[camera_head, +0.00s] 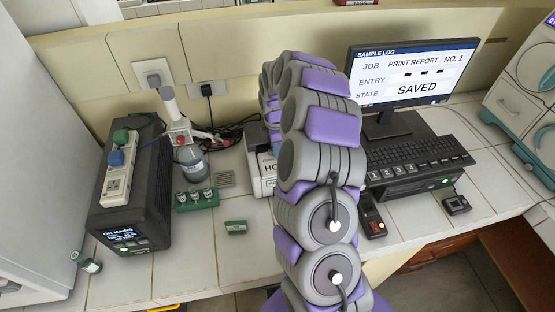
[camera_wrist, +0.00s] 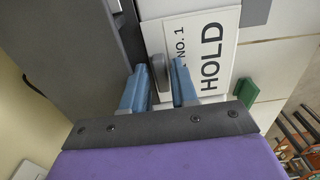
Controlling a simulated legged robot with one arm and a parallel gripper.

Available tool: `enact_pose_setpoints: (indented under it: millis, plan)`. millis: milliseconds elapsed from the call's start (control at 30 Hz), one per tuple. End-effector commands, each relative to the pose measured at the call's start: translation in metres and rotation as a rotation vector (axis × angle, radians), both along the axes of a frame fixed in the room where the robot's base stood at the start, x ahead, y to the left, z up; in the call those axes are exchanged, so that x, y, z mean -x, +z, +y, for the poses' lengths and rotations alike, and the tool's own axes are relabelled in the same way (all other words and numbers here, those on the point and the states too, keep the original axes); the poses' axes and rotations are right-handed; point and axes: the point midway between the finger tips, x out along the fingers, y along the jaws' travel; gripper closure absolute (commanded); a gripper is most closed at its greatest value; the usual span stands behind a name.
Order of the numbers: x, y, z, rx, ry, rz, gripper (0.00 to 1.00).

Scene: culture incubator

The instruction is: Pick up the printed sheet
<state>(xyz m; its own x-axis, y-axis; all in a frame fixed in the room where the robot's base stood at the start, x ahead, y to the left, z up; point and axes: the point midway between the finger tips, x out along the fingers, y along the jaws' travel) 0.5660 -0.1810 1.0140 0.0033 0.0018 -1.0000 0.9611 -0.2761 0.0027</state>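The printed sheet (camera_wrist: 222,48) is white, with "NO. 1" and "HOLD" in dark letters, in the wrist view. In the head view only part of the sheet (camera_head: 268,166) shows, with "HO" readable; my arm hides the rest. My gripper (camera_wrist: 158,76) has two blue fingers standing apart at the sheet's edge. A small grey rounded piece shows between them, touching neither finger visibly. The right finger overlaps the sheet's edge in the picture; I cannot tell whether it touches. My arm mostly hides the gripper in the head view.
A monitor (camera_head: 415,75) reading "SAVED" and a keyboard (camera_head: 418,163) stand right. A small green block (camera_head: 236,228) lies nearby.

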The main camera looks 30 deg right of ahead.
Motion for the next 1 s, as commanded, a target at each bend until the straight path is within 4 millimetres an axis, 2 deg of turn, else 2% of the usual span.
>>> enact_pose_setpoints:
  millis: [133,400,1000]
  plan:
    - [0.0,-0.001,0.002,-0.001,0.002,0.004,0.75]
    - [0.0005,-0.0007,-0.0005,-0.004,0.001,0.003,1.0]
    - [0.0002,0.0015,-0.0005,-0.002,0.001,0.001,1.0]
